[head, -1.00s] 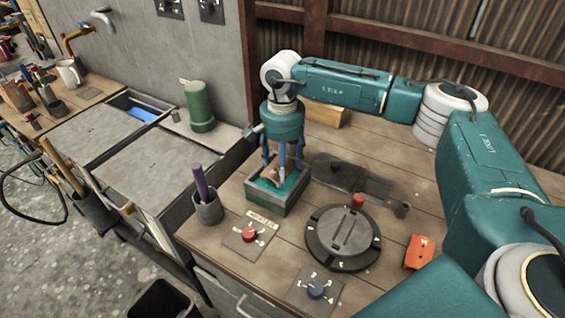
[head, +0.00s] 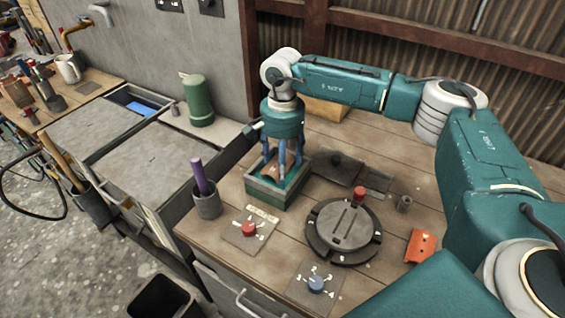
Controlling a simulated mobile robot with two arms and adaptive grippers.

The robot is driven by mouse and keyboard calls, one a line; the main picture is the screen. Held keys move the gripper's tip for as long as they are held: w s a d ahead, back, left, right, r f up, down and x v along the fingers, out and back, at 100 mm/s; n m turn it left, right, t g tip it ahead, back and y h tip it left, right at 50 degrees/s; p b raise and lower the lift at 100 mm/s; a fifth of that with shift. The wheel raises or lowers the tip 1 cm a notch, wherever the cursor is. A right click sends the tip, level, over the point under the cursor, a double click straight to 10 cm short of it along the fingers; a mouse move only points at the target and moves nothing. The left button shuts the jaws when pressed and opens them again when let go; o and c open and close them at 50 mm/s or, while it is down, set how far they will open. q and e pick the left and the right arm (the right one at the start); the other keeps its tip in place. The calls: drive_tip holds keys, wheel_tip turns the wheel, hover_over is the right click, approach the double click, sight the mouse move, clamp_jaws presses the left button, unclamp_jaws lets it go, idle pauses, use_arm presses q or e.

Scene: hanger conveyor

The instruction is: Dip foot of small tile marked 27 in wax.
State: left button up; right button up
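My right gripper (head: 280,170) points straight down over a small grey box (head: 273,202) with a teal-green filling. Its blue fingers reach down inside the box's rim. A small brownish tile (head: 271,171) shows between the fingers, upright or slightly tilted, with its lower end at the filling. The fingers appear closed around it, but they partly hide it. No number can be read on it. Whether its foot is under the surface is hard to see. My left gripper is not in view.
A round dark turntable with a red knob (head: 342,232) stands right of the box. A cup with a purple stick (head: 207,200), a green canister (head: 198,100) and an orange piece (head: 420,246) stand around.

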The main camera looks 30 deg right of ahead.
drive_tip(key=shift+f+b, duration=0.55)
drive_tip(key=shift+f, duration=0.15)
drive_tip(key=shift+r, duration=0.25)
idle(1.2)
drive_tip(key=shift+r+p, duration=0.95)
drive_tip(key=shift+r, duration=0.4)
idle(0.5)
drive_tip(key=shift+r+p, duration=1.4)
drive_tip(key=shift+r, duration=1.1)
